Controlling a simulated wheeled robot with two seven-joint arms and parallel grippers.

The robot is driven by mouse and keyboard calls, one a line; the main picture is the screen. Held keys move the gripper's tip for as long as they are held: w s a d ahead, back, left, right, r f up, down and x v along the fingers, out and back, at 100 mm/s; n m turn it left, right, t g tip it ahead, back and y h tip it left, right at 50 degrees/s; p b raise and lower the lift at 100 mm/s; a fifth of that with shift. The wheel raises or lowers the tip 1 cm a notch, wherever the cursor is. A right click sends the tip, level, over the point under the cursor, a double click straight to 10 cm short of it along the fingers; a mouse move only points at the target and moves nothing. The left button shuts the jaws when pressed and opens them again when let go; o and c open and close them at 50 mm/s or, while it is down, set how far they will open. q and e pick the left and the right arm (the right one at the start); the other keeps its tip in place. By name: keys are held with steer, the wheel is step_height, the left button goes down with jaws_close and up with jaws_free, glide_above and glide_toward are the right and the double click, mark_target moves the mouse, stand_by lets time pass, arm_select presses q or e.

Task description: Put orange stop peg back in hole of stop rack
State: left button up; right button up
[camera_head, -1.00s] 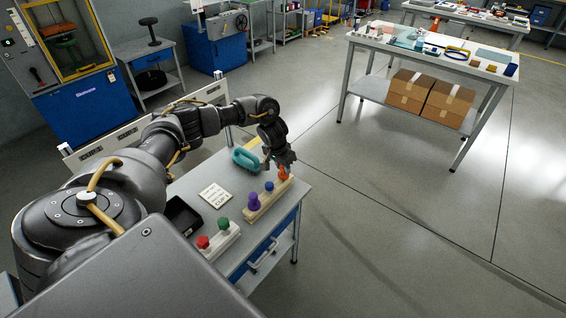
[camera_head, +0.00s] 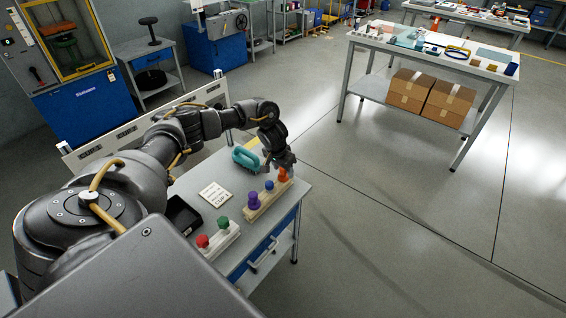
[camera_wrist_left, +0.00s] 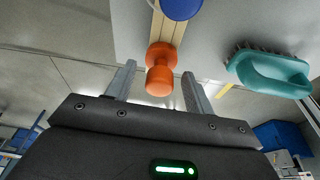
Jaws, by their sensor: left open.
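The orange stop peg (camera_head: 283,176) stands at the far end of the pale wooden stop rack (camera_head: 262,206). In the left wrist view the orange peg (camera_wrist_left: 160,72) has a round knob and a wider collar, over the end of the rack (camera_wrist_left: 165,28). I cannot see whether its shaft is in a hole. My left gripper (camera_head: 284,164) is over that end of the rack. Its fingers (camera_wrist_left: 158,78) are open, one on each side of the peg, with visible gaps. A blue peg (camera_head: 269,186) and a purple peg (camera_head: 253,200) stand along the same rack. My right gripper is out of view.
A teal brush (camera_head: 245,158) lies behind the rack. A white card (camera_head: 215,195), a black tray (camera_head: 183,216) and a second block with a red knob (camera_head: 203,241) and a green knob (camera_head: 223,223) share the tabletop. Open floor lies to the right.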

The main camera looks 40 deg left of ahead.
arm_select(q)
steer(key=v, duration=1)
steer(key=shift+r, duration=0.4)
steer(key=shift+s, duration=0.1)
